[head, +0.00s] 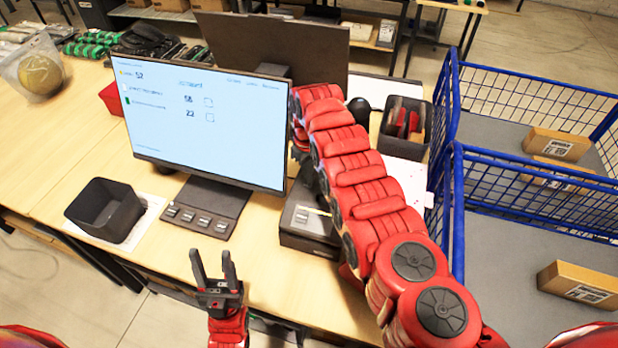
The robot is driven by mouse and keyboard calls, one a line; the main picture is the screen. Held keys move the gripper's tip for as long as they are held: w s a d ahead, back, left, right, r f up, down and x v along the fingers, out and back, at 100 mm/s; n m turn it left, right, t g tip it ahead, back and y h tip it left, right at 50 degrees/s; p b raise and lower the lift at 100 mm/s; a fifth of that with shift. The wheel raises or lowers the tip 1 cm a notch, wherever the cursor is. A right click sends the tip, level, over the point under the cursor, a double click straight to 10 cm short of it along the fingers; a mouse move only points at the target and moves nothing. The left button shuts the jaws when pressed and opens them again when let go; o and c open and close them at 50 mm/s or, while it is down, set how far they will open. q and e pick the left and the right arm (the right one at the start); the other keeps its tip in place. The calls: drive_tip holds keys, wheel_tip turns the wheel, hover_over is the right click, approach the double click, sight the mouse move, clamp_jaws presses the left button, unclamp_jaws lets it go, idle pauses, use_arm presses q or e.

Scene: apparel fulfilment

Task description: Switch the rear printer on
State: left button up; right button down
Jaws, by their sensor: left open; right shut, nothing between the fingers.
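A dark grey box-shaped device (306,240), which looks like a printer, sits on the wooden table right of the monitor. My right arm covers part of it. I cannot make out a second printer or a power switch; the area behind the monitor and my arm is hidden. My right arm reaches across the table to the monitor's right edge, where its end bends out of sight, so its gripper is hidden. My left gripper (212,264) is open and empty, its fingers pointing up in front of the table's near edge.
A lit monitor (205,120) stands mid-table, with another dark screen (300,45) behind it. A black bin (105,210) and a key panel (203,207) are in front. Right are a dark tray (388,145) and blue wire-sided carts (490,165) holding cartons.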

wheel_tip(320, 180, up, 4)
drive_tip(key=shift+r+p, duration=0.2)
drive_tip(key=shift+p, duration=1.05)
drive_tip(key=shift+r+p, duration=0.4)
drive_tip(key=shift+r, duration=1)
